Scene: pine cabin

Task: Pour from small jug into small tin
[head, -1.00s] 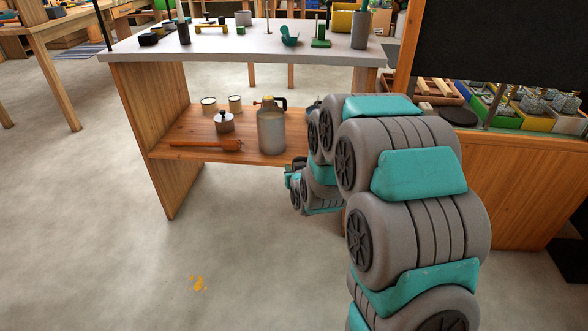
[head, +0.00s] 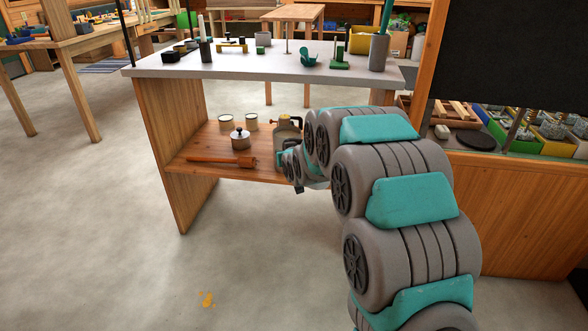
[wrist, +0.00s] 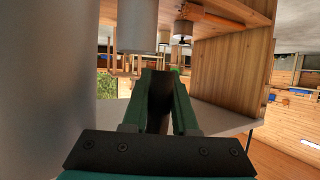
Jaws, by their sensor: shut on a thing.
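In the wrist view, which is upside down, my gripper (wrist: 158,100) is closed around a dark piece that looks like a handle. A large grey curved surface (wrist: 45,90) close on the left looks like the side of the small jug; its full shape is cut off. Two pale tins, a left one (head: 224,124) and a right one (head: 251,122), stand on the lower wooden shelf; I cannot tell which is the small tin.
The shelf (head: 185,168) also holds a lidded pot (head: 240,140), a wooden-handled tool (head: 215,160) and a canister (head: 284,134) with a yellow top, partly behind my arm. The white tabletop (head: 230,66) overhangs it. Side panel (head: 172,150) at left.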

